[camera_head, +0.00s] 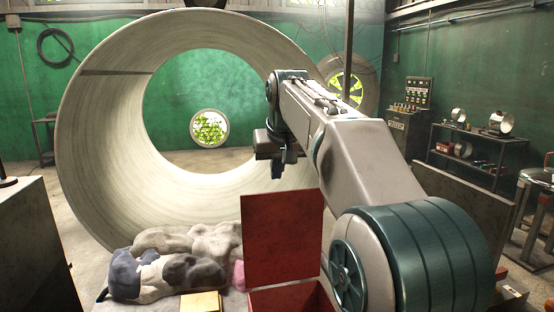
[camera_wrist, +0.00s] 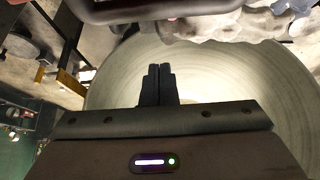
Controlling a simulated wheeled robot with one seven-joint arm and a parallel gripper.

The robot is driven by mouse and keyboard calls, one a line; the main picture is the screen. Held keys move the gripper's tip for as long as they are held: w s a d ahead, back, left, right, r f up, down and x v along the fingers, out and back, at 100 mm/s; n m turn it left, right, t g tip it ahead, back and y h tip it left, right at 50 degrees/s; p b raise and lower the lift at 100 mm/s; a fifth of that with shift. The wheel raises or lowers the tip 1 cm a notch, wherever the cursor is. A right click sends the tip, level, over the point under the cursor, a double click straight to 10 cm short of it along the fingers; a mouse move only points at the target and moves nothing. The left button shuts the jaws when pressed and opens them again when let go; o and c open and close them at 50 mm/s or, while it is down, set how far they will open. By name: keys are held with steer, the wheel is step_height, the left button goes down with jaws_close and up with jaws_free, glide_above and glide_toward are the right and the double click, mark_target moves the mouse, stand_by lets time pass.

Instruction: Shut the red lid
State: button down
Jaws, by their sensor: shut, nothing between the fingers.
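The red lid (camera_head: 283,238) stands open, roughly upright, at the back of a red box (camera_head: 292,299) at the bottom of the head view. Only part of the box shows; the picture's bottom edge and my arm cut it off. My gripper (camera_head: 277,170) hangs from the end of my arm, above the lid's top edge in the picture and apart from it. In the wrist view its fingers (camera_wrist: 157,84) are together with nothing between them. I cannot make out the lid in the wrist view.
A large pale ring (camera_head: 105,150) stands behind the box. A grey cabinet (camera_head: 35,245) is at far left. A shelf with metal parts (camera_head: 480,150) stands at the right.

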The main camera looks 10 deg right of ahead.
steer(key=s+f, duration=0.2)
steer(key=f, duration=0.1)
steer(key=shift+s+b, duration=0.35)
steer(key=shift+a, duration=0.15)
